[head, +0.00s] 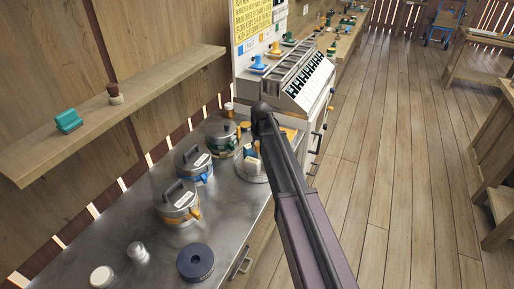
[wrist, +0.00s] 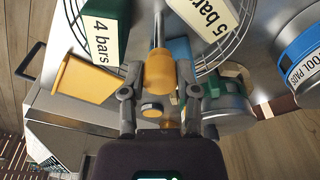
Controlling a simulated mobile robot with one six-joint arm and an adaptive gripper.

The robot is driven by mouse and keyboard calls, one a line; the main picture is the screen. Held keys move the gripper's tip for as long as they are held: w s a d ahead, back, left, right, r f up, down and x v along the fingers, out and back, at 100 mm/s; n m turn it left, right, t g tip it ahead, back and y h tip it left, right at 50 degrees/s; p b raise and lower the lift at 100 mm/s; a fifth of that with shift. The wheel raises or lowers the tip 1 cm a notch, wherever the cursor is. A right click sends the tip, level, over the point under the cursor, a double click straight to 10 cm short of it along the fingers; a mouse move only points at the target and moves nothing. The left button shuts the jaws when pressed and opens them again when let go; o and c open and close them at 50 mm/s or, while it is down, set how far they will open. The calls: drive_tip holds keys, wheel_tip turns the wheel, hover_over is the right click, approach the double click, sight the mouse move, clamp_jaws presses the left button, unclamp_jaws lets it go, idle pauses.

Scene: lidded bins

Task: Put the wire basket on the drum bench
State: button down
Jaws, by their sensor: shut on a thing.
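The wire basket (wrist: 228,56) shows at the top of the wrist view as curved wire rims around labelled blocks, "4 bars" (wrist: 100,35) and "5 bars" (wrist: 212,18). A metal rod runs from it to an orange grip (wrist: 160,70). My gripper (wrist: 160,88) is shut on this grip, one finger on each side. In the head view the basket (head: 243,176) is at the metal counter's right edge, partly hidden by my arm. My gripper (head: 262,128) is mostly hidden there too. I cannot tell which surface is the drum bench, or whether the basket touches the counter.
Several lidded tins (head: 178,205) stand left of the basket on the metal counter (head: 130,205). A dark round thing (head: 195,262) lies nearer. A sloped grey unit (head: 300,80) stands beyond. Wooden benches (head: 490,150) are at the right. The plank floor (head: 385,150) between is clear.

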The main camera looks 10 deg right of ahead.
drive_tip(key=shift+f, duration=0.2)
drive_tip(key=shift+c, duration=1.8)
unclamp_jaws()
drive_tip(key=shift+r, duration=0.1)
drive_tip(key=shift+r, duration=0.1)
wheel_tip(320, 180, up, 12)
drive_tip(key=s+p, duration=0.1)
drive_tip(key=p, duration=1)
drive_tip(key=shift+s+d+p, duration=0.15)
drive_tip(key=shift+s+p, duration=0.25)
drive_tip(key=shift+s, duration=0.1)
drive_tip(key=s+m+g, duration=0.1)
drive_tip(key=s, duration=2.6)
drive_tip(key=shift+s+m+g, duration=0.25)
drive_tip(key=shift+m+g, duration=0.15)
